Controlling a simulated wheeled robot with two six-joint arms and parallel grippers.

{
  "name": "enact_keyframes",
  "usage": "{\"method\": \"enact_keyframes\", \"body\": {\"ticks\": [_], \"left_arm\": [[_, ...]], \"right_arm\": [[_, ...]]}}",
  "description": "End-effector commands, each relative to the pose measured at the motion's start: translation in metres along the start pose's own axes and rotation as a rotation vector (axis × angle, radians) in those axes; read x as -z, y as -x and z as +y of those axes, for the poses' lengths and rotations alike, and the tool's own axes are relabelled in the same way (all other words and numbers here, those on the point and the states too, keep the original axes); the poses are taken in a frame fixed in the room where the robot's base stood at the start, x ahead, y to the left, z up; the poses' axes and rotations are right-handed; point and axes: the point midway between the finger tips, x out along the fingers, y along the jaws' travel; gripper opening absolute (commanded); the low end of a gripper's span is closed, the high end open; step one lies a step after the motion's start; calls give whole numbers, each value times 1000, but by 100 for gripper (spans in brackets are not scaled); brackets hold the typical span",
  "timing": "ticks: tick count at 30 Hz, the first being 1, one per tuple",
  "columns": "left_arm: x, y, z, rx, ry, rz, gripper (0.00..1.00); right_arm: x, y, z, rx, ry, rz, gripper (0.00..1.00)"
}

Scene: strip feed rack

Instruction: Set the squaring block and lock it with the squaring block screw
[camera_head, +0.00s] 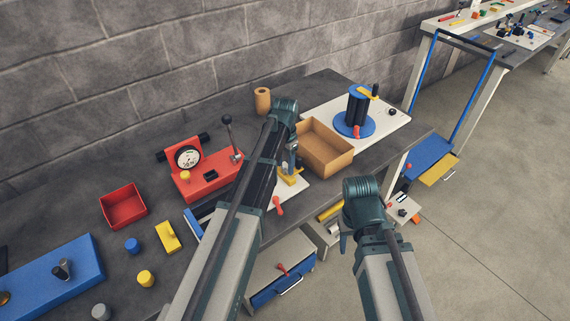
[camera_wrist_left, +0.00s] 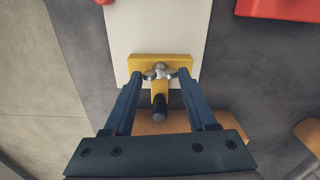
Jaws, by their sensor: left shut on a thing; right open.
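The yellow squaring block (camera_wrist_left: 183,64) sits on a white plate (camera_wrist_left: 155,25) in the left wrist view; it also shows in the head view (camera_head: 290,180), partly hidden by my left arm. A silver winged screw (camera_wrist_left: 160,70) sits at its middle, and a black-ended stem (camera_wrist_left: 159,106) points towards my gripper. My left gripper (camera_wrist_left: 161,76) has its fingertips on either side of the winged screw and is shut on it. Whether the block lies fully flush cannot be told. My right gripper (camera_head: 345,241) is open, over the table's front edge, away from the block; its fingers are mostly hidden.
A cardboard-brown bin (camera_head: 324,148) stands just right of my left gripper. A red gauge fixture (camera_head: 205,178) and a red tray (camera_head: 123,206) are to the left. A blue reel (camera_head: 355,112) stands on a white board at the back right. A red-handled lever (camera_head: 278,206) is close by.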

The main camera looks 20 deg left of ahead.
Motion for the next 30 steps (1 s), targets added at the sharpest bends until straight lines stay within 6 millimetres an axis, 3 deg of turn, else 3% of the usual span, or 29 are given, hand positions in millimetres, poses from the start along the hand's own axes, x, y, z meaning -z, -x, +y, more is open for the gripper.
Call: {"method": "enact_keyframes", "body": {"ticks": [4,5,10,22,30], "left_arm": [[0,0,1,-2,0,0,2],[0,0,1,-2,0,0,59],[0,0,1,-1,1,0,88],[0,3,0,0,1,0,88],[0,25,0,0,1,0,88]], "right_arm": [[0,0,0,0,0,0,50],[0,0,0,0,0,0,50],[0,0,0,0,0,0,50],[0,3,0,0,0,0,50],[-2,25,2,0,0,0,50]]}}
